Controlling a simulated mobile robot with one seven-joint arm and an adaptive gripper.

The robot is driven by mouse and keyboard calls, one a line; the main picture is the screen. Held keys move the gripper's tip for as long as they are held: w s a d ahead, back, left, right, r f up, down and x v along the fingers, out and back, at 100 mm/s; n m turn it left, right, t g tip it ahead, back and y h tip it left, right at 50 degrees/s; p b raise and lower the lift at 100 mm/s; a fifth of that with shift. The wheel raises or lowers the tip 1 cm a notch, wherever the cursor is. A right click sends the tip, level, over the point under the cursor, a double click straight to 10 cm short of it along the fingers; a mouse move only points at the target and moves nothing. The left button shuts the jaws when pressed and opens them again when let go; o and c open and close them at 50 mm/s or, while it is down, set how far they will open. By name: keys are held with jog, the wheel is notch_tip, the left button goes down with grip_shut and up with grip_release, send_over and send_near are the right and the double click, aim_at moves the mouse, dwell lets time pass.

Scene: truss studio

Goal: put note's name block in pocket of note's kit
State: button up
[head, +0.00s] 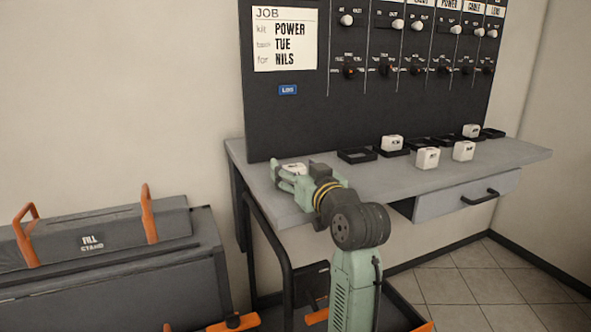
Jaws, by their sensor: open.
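The note (285,40) on the dark board reads kit POWER, back TUE, for NILS. A POWER label (450,5) heads one board column. A white block (293,167) lies at the bench's left end, partly hidden by my gripper (279,176). My gripper is open beside it; I cannot tell whether the block is between the fingers. Other white blocks stand on the bench (427,158) (463,151) and at black trays (392,142) (471,130). Their names are too small to read, so I cannot tell which says NILS. Another black tray (445,140) lies roughly below the POWER column.
An empty black tray (357,156) sits left of the others on the grey bench (340,185). Knobs and switches cover the board (285,125) behind. A drawer (466,196) hangs under the bench. A grey case (110,232) with orange handles stands at left.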

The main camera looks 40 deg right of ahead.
jog(key=b+v, duration=0.2)
jog(key=v, duration=0.9)
jog(key=shift+s, duration=0.2)
